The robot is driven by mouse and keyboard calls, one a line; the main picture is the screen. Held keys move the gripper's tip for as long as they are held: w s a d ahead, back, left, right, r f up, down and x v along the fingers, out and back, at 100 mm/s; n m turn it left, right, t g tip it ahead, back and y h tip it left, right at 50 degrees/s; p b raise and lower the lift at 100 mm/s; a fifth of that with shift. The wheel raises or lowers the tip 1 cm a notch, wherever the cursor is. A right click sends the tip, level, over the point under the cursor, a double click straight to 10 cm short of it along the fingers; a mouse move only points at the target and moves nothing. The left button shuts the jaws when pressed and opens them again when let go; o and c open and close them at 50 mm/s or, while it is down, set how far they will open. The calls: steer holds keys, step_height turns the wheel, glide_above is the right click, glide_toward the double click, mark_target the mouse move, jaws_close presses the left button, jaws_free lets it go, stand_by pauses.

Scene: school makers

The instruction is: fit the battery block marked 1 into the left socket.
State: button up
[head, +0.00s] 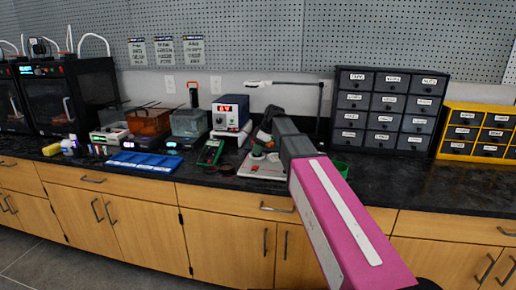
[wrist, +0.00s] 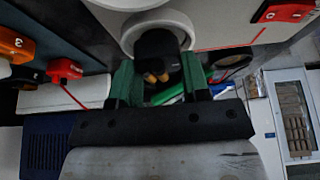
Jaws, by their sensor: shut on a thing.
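My gripper (wrist: 160,78) has green fingers closed on a dark block (wrist: 157,52) with two brass-coloured contacts. No number shows on this block, so I cannot read its mark. In the head view, my gripper (head: 267,135) is above a pale board (head: 262,168) on the bench, partly behind my arm. In the wrist view, a white round part (wrist: 160,24) lies just beyond the held block; I cannot tell if they touch. An orange block marked 3 (wrist: 14,42) and a dark block marked 2 (wrist: 22,78) are at the left. I cannot make out the left socket.
A green meter (head: 210,152) and a blue tray (head: 145,163) lie left of the board. A power supply (head: 230,112) stands behind, and a lamp (head: 290,83) reaches over. Dark drawers (head: 390,110) stand right. The front right worktop is clear.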

steer(key=shift+f, duration=0.4)
steer(key=o, duration=0.7)
steer(key=shift+c, duration=0.2)
steer(key=shift+r, duration=0.1)
steer(key=w+v, duration=0.1)
steer(key=v, duration=0.9)
steer(key=shift+s+d+r, duration=0.25)
steer(key=shift+s+r, duration=0.1)
steer(key=shift+s, duration=0.2)
